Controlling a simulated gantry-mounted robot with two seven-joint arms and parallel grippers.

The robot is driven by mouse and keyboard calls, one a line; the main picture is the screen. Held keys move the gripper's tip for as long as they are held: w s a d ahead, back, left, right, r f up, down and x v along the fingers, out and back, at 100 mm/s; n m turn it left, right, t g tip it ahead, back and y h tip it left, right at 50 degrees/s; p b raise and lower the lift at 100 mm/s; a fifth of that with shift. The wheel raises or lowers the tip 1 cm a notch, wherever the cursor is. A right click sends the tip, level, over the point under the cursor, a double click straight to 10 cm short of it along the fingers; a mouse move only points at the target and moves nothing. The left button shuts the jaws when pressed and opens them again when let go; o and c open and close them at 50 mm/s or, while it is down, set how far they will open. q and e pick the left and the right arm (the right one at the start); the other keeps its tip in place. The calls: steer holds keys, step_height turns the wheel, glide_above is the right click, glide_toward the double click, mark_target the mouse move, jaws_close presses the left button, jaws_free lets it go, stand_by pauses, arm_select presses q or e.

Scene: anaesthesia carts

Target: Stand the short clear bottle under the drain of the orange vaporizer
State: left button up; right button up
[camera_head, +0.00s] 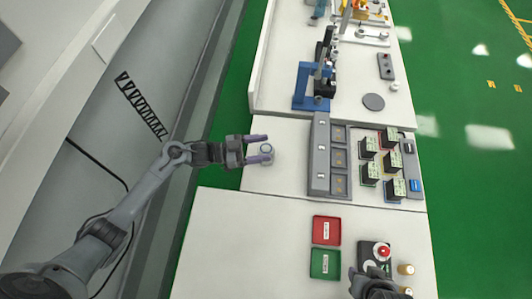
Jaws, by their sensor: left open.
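My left gripper (262,148) is open, its two purple-grey fingers pointing right. A small round grey-blue item (266,149) stands between or just beyond the fingertips on the white table. I cannot tell whether it is a clear bottle, or whether the fingers touch it. No orange vaporizer or drain can be made out. My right gripper (370,274) shows only in part at the bottom edge, near a black box with a red button (376,254). Its finger opening is unclear.
A grey rack (320,155) with several dark boxes stands right of the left gripper. A red tray (327,230) and a green tray (325,263) lie nearer. A blue stand (311,87) is farther back. The near left tabletop (235,240) is clear.

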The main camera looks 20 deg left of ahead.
arm_select(q)
steer(key=shift+x, duration=1.05)
arm_select(e)
steer(key=shift+a, duration=0.1)
arm_select(q)
steer(key=shift+c, duration=0.3)
steer(key=c, duration=1.1)
steer(key=shift+r, duration=0.1)
steer(key=shift+c, duration=0.2)
